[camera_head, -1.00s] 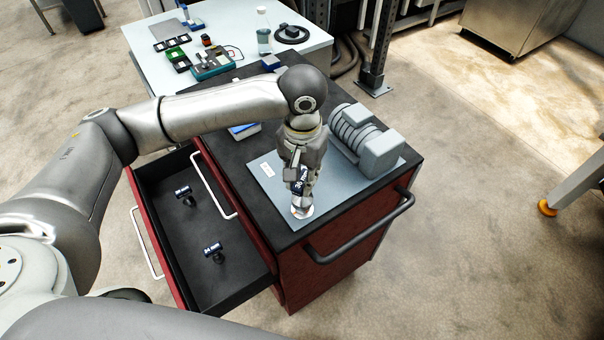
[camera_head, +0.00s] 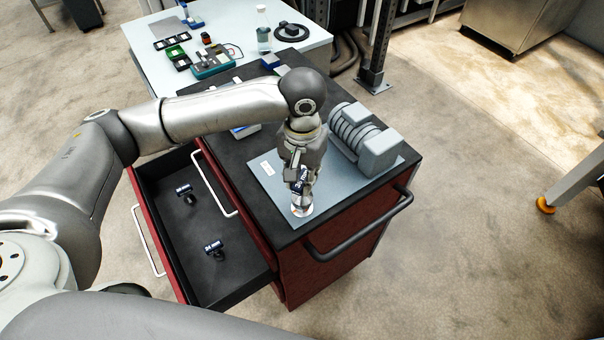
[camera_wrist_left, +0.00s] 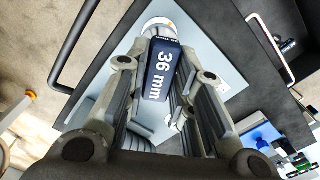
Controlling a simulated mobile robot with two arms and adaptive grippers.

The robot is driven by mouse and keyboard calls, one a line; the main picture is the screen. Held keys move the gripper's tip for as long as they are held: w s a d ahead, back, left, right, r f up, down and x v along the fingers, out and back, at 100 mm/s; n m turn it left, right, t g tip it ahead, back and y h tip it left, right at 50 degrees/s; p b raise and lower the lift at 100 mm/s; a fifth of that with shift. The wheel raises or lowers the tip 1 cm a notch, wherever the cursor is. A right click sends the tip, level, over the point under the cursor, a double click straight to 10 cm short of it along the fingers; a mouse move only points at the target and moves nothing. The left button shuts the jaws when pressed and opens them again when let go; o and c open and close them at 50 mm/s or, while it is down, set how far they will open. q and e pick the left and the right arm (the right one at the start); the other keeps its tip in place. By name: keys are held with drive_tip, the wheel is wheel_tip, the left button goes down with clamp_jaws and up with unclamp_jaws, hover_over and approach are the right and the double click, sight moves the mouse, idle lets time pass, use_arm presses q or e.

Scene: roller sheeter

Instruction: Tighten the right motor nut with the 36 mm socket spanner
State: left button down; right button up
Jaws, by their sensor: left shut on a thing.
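My left gripper (camera_head: 300,178) points down over the near corner of the grey plate (camera_head: 268,190) on the cart top. It is shut on the 36 mm socket spanner (camera_wrist_left: 161,72), whose dark blue label reads "36 mm" in the left wrist view. In the head view the spanner (camera_head: 299,188) stands roughly upright below the fingers. Its lower end meets a bright round metal part (camera_head: 303,210) at the plate. I cannot tell the motor nut apart there; the spanner and fingers cover it. My right gripper is not in view.
A grey ribbed motor-like block (camera_head: 378,153) stands on the plate right of my gripper. A black handle (camera_head: 360,228) runs along the cart's side. An open drawer (camera_head: 235,275) holds two other spanners (camera_head: 184,190) (camera_head: 213,248). A white table (camera_head: 310,48) with small items stands behind.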

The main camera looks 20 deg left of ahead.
use_arm(q)
drive_tip(key=shift+f, duration=1.3)
drive_tip(key=shift+r, duration=0.1)
drive_tip(key=shift+m+p, duration=0.35)
drive_tip(key=shift+m, duration=0.25)
drive_tip(key=shift+m+p, duration=0.65)
drive_tip(key=shift+m, duration=0.55)
